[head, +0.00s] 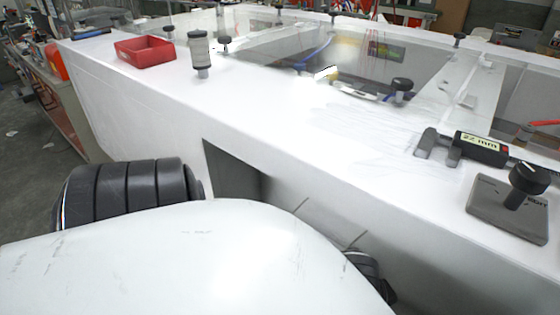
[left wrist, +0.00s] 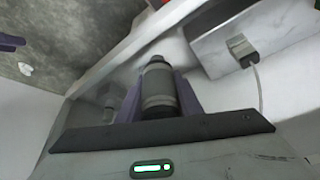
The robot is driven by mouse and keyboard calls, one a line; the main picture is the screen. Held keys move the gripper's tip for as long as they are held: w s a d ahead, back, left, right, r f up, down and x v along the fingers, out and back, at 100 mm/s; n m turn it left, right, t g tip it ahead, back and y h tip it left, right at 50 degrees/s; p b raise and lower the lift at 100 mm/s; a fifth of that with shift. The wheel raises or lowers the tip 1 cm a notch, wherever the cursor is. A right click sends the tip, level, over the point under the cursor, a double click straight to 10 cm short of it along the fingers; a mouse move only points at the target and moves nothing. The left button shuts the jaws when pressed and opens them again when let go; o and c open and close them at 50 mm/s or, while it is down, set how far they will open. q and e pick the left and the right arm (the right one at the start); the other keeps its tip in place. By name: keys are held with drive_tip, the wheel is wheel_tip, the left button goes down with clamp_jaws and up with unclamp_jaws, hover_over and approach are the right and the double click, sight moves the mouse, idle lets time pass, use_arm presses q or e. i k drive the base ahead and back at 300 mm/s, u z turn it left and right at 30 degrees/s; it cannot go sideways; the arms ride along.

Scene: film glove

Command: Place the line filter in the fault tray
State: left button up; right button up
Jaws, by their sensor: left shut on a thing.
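The line filter (left wrist: 158,88), a grey cylinder with lighter bands and a dark top, is in the left wrist view. My left gripper (left wrist: 158,100) is shut on it, with a purple finger on each side. The gripper and the held filter do not show in the head view, where my own arm fills the front. The red fault tray (head: 118,52) lies on the white bench at the far left; its inside looks empty. My right gripper is not in view.
A banded cylinder (head: 199,50) like the held one stands upright on the bench, right of the tray. A caliper (head: 480,149) and a knob on a grey plate (head: 508,207) lie at the right. The near left bench top (head: 130,90) is clear.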

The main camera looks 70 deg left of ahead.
sight(152, 58)
drive_tip(key=z, duration=1.35)
drive_tip(key=k, duration=2.15)
drive_tip(key=u, duration=2.35)
